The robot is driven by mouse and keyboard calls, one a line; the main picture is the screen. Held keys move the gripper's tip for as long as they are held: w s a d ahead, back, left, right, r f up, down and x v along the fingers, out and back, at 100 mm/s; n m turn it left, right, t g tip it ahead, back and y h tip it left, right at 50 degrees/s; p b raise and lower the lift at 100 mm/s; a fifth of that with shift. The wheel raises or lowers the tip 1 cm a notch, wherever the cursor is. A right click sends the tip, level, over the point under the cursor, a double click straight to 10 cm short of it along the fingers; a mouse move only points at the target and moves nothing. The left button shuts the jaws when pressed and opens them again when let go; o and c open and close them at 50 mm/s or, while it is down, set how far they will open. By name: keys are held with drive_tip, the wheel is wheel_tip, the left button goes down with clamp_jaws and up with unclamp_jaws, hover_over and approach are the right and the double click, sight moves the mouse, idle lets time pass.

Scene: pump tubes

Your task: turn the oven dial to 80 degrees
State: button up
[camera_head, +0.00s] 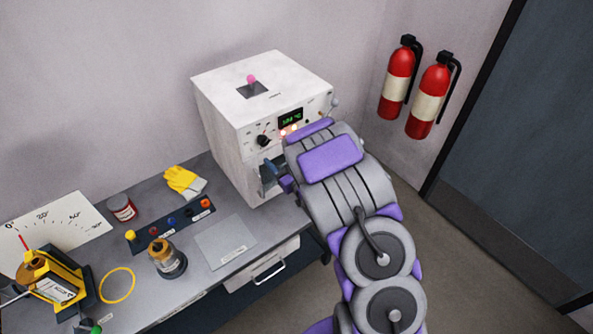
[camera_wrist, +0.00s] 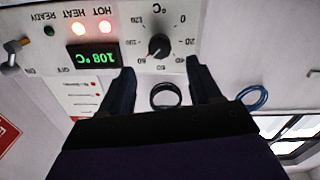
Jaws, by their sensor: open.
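The white oven (camera_head: 225,125) stands at the back right end of the bench. Its black dial (camera_head: 263,141) is on the front panel. The wrist view is upside down and shows the dial (camera_wrist: 159,45) with a scale in °C. A reddish pointer mark points to the lower left of that picture, seemingly near 80; the small numerals are hard to read. My gripper (camera_wrist: 158,70) is open, its two dark fingers apart with the dial just beyond and between their tips. Contact is not visible. My gripper (camera_head: 276,172) is partly hidden by my arm in the head view.
The green display (camera_wrist: 94,57) reads about 108 °C; two lamps (camera_wrist: 92,27) glow beside a dark one. A toggle switch (camera_wrist: 11,55) sits at the panel's side. Fire extinguishers (camera_head: 427,100) hang right.

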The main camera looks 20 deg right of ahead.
drive_tip(key=p+v, duration=0.9)
idle(0.7)
